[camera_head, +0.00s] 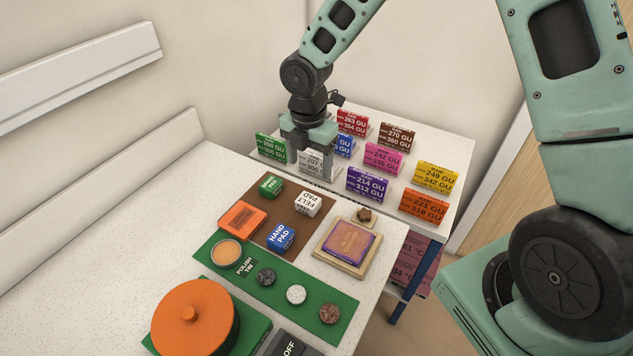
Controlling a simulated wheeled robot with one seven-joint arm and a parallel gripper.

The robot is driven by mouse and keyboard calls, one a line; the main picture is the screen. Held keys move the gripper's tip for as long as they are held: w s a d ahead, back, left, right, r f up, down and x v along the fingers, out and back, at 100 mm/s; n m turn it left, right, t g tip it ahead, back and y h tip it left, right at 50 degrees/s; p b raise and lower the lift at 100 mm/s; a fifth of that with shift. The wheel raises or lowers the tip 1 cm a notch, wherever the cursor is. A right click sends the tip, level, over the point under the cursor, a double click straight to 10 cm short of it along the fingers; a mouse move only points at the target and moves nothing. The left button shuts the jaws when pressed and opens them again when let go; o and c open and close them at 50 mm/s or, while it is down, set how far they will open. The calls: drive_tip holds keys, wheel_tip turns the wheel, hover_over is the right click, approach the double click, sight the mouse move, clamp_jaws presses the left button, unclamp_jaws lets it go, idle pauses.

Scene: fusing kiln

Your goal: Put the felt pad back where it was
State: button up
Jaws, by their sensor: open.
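The felt pad (308,204) is a small white block labelled "FELT PAD". It lies on the brown mat (262,222) on the white worktop, between a green pad (270,186) and the blue hand pad (281,237). My gripper (309,168) is open, pointing down beyond the felt pad, over the near edge of the card shelf. Its fingers are around or just in front of a pale card (312,161), partly hidden by them; I cannot tell whether they touch it. Nothing touches the felt pad.
Several coloured cards stand on the white shelf (446,148) behind. An orange block (242,217), a framed purple tile (348,242), a green strip (221,275) with a tin and discs, and an orange lidded pot (193,322) occupy the worktop. The worktop's left side is clear.

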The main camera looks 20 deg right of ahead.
drive_tip(key=s+a+r+m, duration=0.2)
drive_tip(key=s+r+m, duration=0.2)
drive_tip(key=s, duration=0.5)
drive_tip(key=s+a+r+m, duration=0.2)
drive_tip(key=s+r+m, duration=0.3)
drive_tip(key=s+m, duration=0.2)
drive_tip(key=s+a+r+m, duration=0.3)
drive_tip(key=s+m, duration=0.3)
drive_tip(key=s, duration=0.5)
drive_tip(key=shift+s+r+y, duration=0.2)
drive_tip(key=shift+r+y, duration=0.1)
drive_tip(key=shift+r, duration=0.45)
wheel_tip(320, 180, down, 6)
drive_tip(key=b, duration=0.5)
drive_tip(key=shift+r+b, duration=0.1)
drive_tip(key=shift+b, duration=0.3)
